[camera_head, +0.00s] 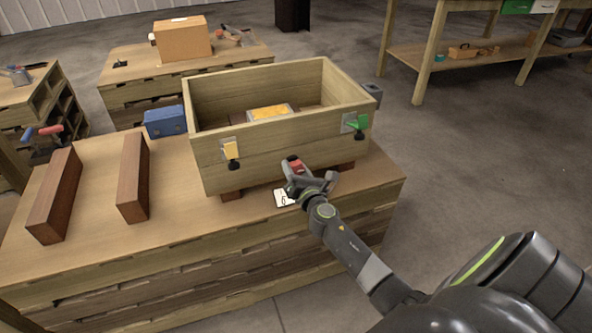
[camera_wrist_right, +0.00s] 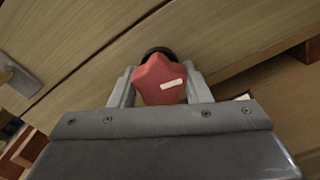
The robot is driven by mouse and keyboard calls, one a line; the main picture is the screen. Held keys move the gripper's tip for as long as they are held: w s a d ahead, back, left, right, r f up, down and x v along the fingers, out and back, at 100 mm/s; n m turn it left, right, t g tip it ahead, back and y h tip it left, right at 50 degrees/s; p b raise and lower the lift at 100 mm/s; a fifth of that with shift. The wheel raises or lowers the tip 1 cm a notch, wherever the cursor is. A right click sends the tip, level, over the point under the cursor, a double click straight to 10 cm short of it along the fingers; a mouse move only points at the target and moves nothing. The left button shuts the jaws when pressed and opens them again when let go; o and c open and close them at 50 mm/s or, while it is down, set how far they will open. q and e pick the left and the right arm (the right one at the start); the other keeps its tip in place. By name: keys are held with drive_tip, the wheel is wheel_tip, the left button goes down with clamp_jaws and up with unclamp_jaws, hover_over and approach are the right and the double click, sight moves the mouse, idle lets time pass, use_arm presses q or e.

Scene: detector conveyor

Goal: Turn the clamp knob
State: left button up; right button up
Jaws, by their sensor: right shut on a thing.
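A red star-shaped clamp knob (camera_wrist_right: 160,80) with a pale mark sits on the front wall of the wooden box, in the right wrist view. It also shows as a small red spot in the head view (camera_head: 295,165). My right gripper (camera_wrist_right: 160,88) has a finger on each side of the knob and is shut on it. In the head view the right gripper (camera_head: 299,180) is at the lower front of the wooden box (camera_head: 220,158). The knob's shaft is mostly hidden behind it. My left gripper is not in view.
The box holds a grey-edged thing with a yellow top (camera_head: 270,112). Two brown wooden bars (camera_head: 133,178) lie to the left. A blue case (camera_head: 165,122) stands beside the box. A white card (camera_head: 283,197) lies near the gripper.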

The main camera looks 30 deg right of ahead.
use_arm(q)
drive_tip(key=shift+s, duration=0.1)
use_arm(e)
drive_tip(key=o, duration=0.6)
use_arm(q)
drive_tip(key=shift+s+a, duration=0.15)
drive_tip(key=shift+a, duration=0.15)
use_arm(e)
drive_tip(key=o, duration=0.4)
drive_tip(key=shift+s, duration=0.1)
drive_tip(key=shift+s, duration=0.15)
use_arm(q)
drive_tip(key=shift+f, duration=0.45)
use_arm(e)
drive_tip(key=v, duration=1.7)
drive_tip(key=shift+a, duration=0.15)
